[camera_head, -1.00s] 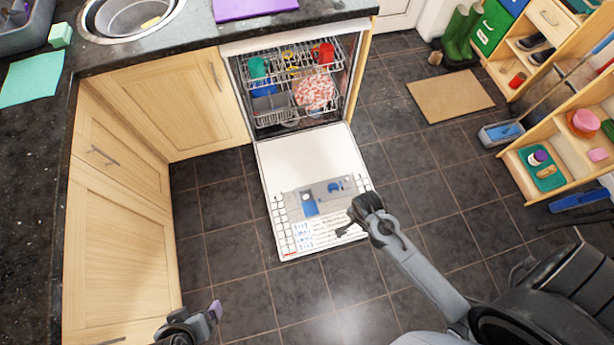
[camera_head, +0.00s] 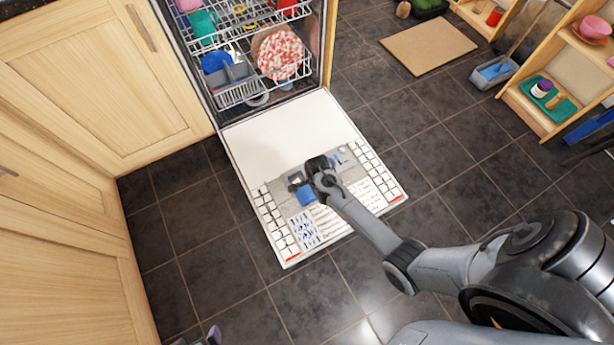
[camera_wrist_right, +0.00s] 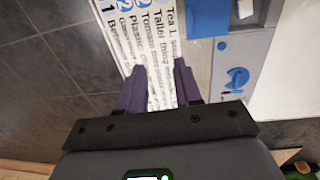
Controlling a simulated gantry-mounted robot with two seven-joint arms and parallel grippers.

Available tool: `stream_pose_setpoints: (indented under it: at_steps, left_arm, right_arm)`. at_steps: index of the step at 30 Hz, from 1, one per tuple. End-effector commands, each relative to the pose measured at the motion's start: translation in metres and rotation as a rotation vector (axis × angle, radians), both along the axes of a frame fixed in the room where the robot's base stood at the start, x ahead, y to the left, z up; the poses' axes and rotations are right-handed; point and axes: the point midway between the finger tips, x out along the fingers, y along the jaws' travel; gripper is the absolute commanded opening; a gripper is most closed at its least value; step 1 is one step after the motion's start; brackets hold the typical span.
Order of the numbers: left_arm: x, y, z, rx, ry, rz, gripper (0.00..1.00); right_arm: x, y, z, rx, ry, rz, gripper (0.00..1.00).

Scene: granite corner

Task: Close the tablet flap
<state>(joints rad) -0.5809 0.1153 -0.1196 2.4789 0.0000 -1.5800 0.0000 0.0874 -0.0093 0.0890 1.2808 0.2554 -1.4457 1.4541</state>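The blue tablet flap (camera_head: 305,195) is on the grey dispenser panel (camera_head: 277,187) of the lowered dishwasher door. In the right wrist view the flap (camera_wrist_right: 208,18) stands open beside a recess with a whitish block (camera_wrist_right: 245,9), probably the tablet. My right gripper (camera_head: 318,180) is over the panel, close to the flap. In the right wrist view its purple fingers (camera_wrist_right: 160,72) are apart and empty over the printed label, below and left of the flap. Only a tip of my left gripper (camera_head: 213,335) shows at the bottom edge.
The dishwasher door (camera_head: 290,128) lies open over the dark tiled floor. The lower rack (camera_head: 240,92) holds dishes behind it. A blue round knob (camera_wrist_right: 237,78) is on the panel. Wooden cabinets (camera_head: 85,75) stand left; a mat (camera_head: 428,45) and shelves are at the right.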

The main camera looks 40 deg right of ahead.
Motion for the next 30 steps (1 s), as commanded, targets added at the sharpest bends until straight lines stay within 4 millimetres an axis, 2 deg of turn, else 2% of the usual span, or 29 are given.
stream_pose_setpoints:
  at_steps: [1,4,9,13,17,30]
  left_arm:
    - [0.000,0.000,-0.026,0.000,0.000,0.000,1.00]
    - [0.000,0.000,-0.043,0.000,0.000,0.000,1.00]
    - [0.000,0.000,-0.058,0.000,-0.001,-0.001,1.00]
    - [0.000,0.000,-0.065,0.000,-0.001,-0.002,1.00]
    - [0.000,0.001,-0.073,0.004,-0.004,-0.004,1.00]
    - [0.000,0.002,-0.117,0.009,-0.002,-0.007,1.00]
  right_arm:
    - [0.013,0.001,-0.018,0.004,-0.020,-0.001,0.34]
    - [0.030,0.003,-0.024,0.006,-0.049,-0.002,0.34]
    - [0.046,0.004,-0.028,0.008,-0.077,-0.001,0.34]
    - [0.050,0.004,-0.033,0.008,-0.084,-0.001,0.34]
    - [0.050,0.004,-0.047,0.007,-0.083,-0.001,0.34]
    - [0.050,0.004,-0.115,0.007,-0.083,0.000,0.34]
